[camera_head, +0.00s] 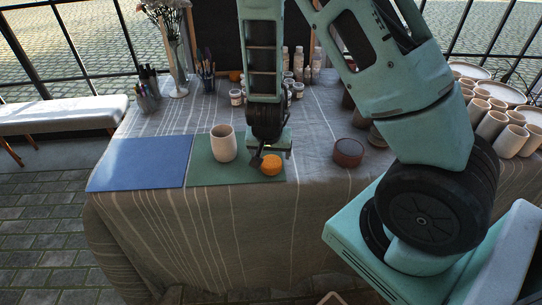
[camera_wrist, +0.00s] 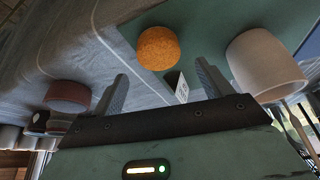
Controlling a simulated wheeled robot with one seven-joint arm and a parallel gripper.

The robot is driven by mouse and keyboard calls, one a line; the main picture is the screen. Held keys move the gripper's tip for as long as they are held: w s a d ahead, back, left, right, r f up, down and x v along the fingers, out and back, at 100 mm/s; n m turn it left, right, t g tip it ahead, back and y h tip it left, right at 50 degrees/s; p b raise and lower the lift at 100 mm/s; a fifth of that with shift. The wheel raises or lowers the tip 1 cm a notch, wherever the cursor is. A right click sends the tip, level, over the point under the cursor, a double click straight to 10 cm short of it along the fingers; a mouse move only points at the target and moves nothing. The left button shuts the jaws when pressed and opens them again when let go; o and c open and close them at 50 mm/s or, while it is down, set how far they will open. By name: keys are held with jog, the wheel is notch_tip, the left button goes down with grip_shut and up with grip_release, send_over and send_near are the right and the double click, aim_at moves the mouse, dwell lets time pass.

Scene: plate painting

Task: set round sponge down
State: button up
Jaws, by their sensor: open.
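The orange round sponge (camera_head: 271,164) rests on the green mat (camera_head: 206,174), near its front right corner. In the wrist view the sponge (camera_wrist: 158,47) lies beyond the gap between my fingertips, apart from both fingers. My gripper (camera_head: 270,150) is just behind the sponge in the head view, low over the mat. In the wrist view my gripper (camera_wrist: 163,80) has its two fingers spread wide with no sponge between them. A small white card with dark marks (camera_wrist: 181,89) shows between the fingers.
A pale cup (camera_head: 223,143) stands on the green mat, left of my gripper. A blue mat (camera_head: 138,164) lies further left. A brown round bowl (camera_head: 348,152) is to the right. Paint jars (camera_head: 236,97) stand behind. Several cups (camera_head: 491,125) are at the far right.

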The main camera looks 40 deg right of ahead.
jog(key=s+a+r+n+g+y+p, duration=0.1)
jog(key=s+a+r+n+y, duration=0.25)
jog(key=a+r, duration=0.5)
jog(key=s+a+r+n+y+p, duration=0.15)
jog(key=s+a+r+n, duration=0.4)
jog(key=a, duration=0.65)
jog(key=s+a+r+n+g, duration=0.1)
jog(key=s+r+n, duration=0.2)
jog(key=s, duration=0.3)
jog(key=s+a+r+n+g+h, duration=0.1)
jog(key=s+r+n, duration=0.3)
jog(key=s, duration=0.2)
jog(key=shift+s+a+n, duration=0.25)
jog(key=shift+n, duration=0.15)
